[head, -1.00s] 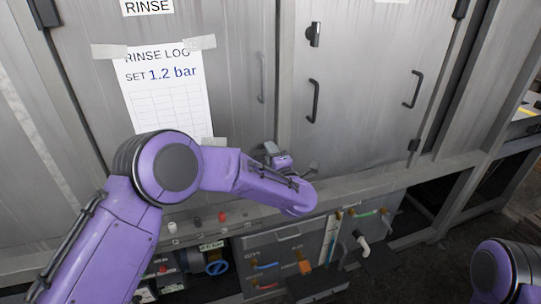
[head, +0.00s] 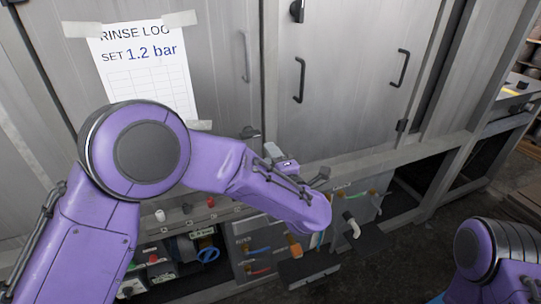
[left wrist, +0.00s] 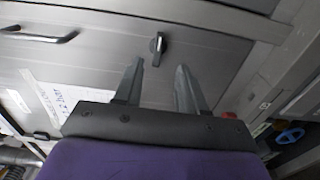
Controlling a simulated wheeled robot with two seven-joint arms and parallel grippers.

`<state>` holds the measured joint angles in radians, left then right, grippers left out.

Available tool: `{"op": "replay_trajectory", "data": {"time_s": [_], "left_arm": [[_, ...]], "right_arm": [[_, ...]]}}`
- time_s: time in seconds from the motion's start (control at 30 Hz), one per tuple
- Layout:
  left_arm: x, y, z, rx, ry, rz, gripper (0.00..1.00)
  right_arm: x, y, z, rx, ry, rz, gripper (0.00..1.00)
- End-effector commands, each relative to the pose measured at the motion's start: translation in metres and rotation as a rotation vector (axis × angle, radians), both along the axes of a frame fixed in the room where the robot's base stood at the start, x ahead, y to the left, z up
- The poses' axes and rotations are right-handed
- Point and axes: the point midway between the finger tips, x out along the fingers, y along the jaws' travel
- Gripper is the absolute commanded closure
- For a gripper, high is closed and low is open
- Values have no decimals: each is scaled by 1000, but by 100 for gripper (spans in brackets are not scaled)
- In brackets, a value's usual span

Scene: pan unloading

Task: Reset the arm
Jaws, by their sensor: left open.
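My left arm comes in from the left in the head view. My left gripper (head: 296,166) points away from me toward the grey metal cabinet front (head: 350,125), partly hidden behind my purple forearm. In the left wrist view the left gripper (left wrist: 160,72) shows two grey fingers standing apart with nothing between them. The cabinet panel, with a dark latch (left wrist: 158,46), is beyond the fingertips. Only a purple part of my right arm shows at the lower right of the head view; its gripper is out of view.
A rinse log sheet (head: 146,75) is taped to the cabinet. Door handles (head: 299,80) stick out of it. Below the ledge are a blue valve wheel (head: 208,254), hoses and a grey panel (head: 255,230). Dark floor is open at the lower right.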

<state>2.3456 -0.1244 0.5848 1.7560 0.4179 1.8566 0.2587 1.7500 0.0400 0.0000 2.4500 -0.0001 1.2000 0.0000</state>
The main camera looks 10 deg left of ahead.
Motion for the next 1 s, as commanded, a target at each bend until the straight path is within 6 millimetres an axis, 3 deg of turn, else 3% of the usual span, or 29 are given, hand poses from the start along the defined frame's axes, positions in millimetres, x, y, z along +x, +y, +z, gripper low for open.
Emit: {"op": "replay_trajectory", "data": {"time_s": [0.07, 0.13, 0.27, 0.3, 0.4, 0.47, 0.6, 0.7, 0.8, 0.9, 1.0], "left_arm": [[3, -4, -1, 30, 24, -27, 60], [3, -15, -19, 159, 119, -154, 60], [-25, 12, -115, 445, 427, -368, 60], [-41, 24, -147, 506, 526, -424, 60], [-91, 54, -219, 617, 759, -551, 60], [-128, 73, -256, 659, 895, -623, 60], [-228, 118, -322, 702, 1202, -774, 60], [-299, 147, -348, 687, 1388, -844, 60], [-351, 169, -360, 660, 1520, -865, 60], [-379, 181, -368, 636, 1590, -864, 60], [-388, 181, -372, 628, 1608, -872, 60]], "right_arm": [[0, 0, 0, 0, 0, 0, 57], [0, 0, 0, 0, 0, 0, 57], [0, 0, 0, 0, 0, 0, 57], [0, 0, 0, 0, 0, 0, 57], [0, 0, 0, 0, 0, 0, 57], [0, 0, 0, 0, 0, 0, 57], [0, 0, 0, 0, 0, 0, 57], [0, 0, 0, 0, 0, 0, 57], [0, 0, 0, 0, 0, 0, 57], [0, 0, 0, 0, 0, 0, 57], [0, 0, 0, 0, 0, 0, 57]]}}
